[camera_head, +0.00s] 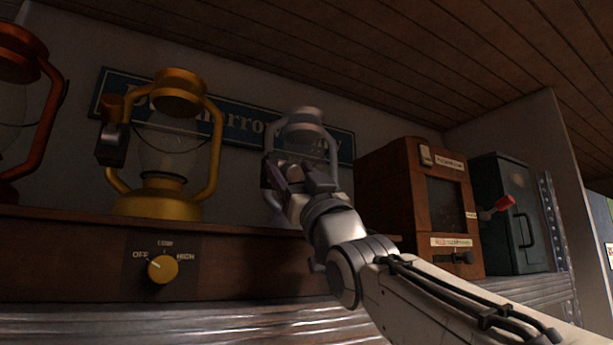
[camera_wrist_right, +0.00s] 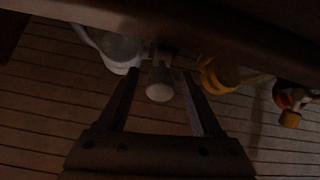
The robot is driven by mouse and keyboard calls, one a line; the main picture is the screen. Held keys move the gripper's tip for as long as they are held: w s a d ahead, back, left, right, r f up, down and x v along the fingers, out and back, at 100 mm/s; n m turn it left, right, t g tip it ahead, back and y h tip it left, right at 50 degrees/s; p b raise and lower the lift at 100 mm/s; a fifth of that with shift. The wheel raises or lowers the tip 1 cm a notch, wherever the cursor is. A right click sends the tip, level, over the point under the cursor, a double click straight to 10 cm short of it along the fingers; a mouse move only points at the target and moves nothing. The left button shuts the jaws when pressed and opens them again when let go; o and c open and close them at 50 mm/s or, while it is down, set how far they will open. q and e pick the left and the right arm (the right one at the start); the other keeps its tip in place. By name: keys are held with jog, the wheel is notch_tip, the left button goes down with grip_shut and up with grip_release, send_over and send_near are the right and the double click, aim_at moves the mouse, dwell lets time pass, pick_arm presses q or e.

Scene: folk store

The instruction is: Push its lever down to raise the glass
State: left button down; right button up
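A grey lantern (camera_head: 301,118) stands on the shelf, partly hidden behind my right gripper. It also shows in the right wrist view (camera_wrist_right: 121,52). Its lever ends in a pale knob (camera_wrist_right: 160,86), which shows between my fingers in the right wrist view. My right gripper (camera_head: 294,170) is in front of the lantern's left side. Its fingers (camera_wrist_right: 160,76) are apart, one on each side of the knob, with visible gaps. A yellow lantern (camera_head: 170,208) stands to the left, with an orange-knobbed lever (camera_head: 112,106) on a dark bracket. My left gripper is not in view.
A red lantern (camera_head: 38,130) is at the far left. Under the shelf is a yellow dial (camera_head: 163,269) marked OFF and HIGH. A wooden box (camera_head: 388,205) and a dark metal cabinet (camera_head: 512,225) with a red-handled lever (camera_head: 503,204) stand to the right.

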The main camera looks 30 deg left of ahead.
jog(key=shift+f, duration=0.1)
jog(key=b+v, duration=0.8)
jog(key=v, duration=0.2)
jog(key=shift+b, duration=0.4)
jog(key=shift+f, duration=0.1)
dwell(0.3)
